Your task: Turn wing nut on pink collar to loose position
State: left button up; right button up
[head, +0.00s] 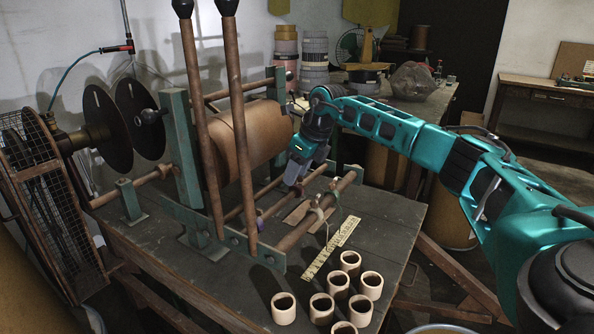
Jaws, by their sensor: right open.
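Small collars sit on the rods at the front of the green winding frame (280,258). A pinkish-purple collar (260,221) is on a rod below and left of my right gripper (297,186). A pale collar (317,212) and a reddish one (335,187) sit on the front rod to the right. The collars are too small to tell the wing nut's position or which one is the task's pink collar. My right gripper is open, pointing down over the rods, with nothing visible between its fingers. My left gripper is out of view.
A large brown roll (250,135) lies behind two upright wooden rods (240,130). A yellow ruler (330,249) and several pale cardboard rings (350,262) lie on the dark table (170,250). Black discs (140,118) and a wire cage (45,195) stand at the left.

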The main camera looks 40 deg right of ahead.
pick_arm(q)
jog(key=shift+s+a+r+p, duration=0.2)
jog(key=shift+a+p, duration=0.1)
jog(key=shift+p, duration=0.25)
pick_arm(e)
jog(key=v, duration=1.3)
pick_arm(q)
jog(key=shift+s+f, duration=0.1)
pick_arm(e)
jog(key=shift+f, duration=0.15)
